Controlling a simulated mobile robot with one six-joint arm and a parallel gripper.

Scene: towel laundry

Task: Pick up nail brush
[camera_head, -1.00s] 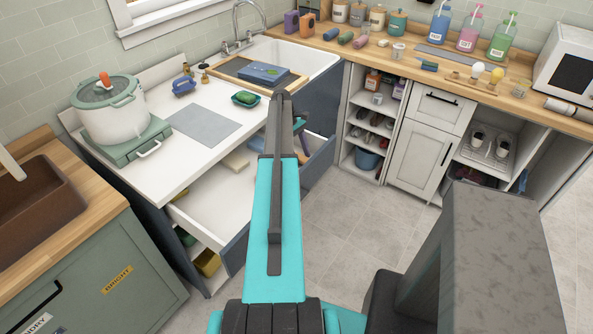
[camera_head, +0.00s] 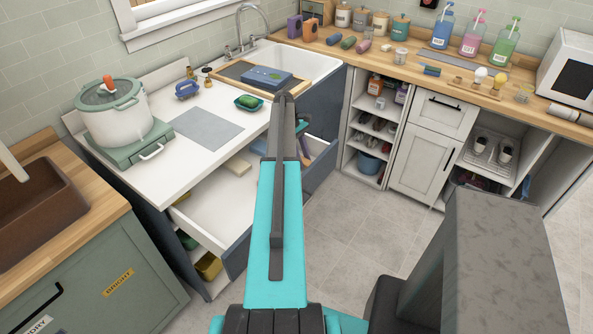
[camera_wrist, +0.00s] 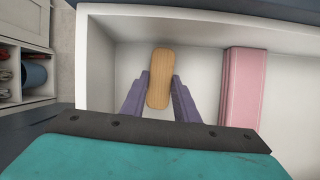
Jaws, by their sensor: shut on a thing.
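In the wrist view, a wooden, rounded oblong piece (camera_wrist: 163,72), which looks like the nail brush's back, lies between the purple fingers of my gripper (camera_wrist: 161,77). The fingers are closed against its two long sides. It is inside the pale open drawer (camera_wrist: 127,62), which also shows in the head view (camera_head: 208,203). Bristles are not visible from above. I cannot tell whether the brush touches the drawer floor. In the head view my arm hides the brush and most of my gripper.
A pink block (camera_wrist: 241,87) lies in the drawer to the right of the brush. Drawer walls stand close around my gripper. The counter above holds a pot (camera_head: 113,110) and a green sponge in a dish (camera_head: 249,102).

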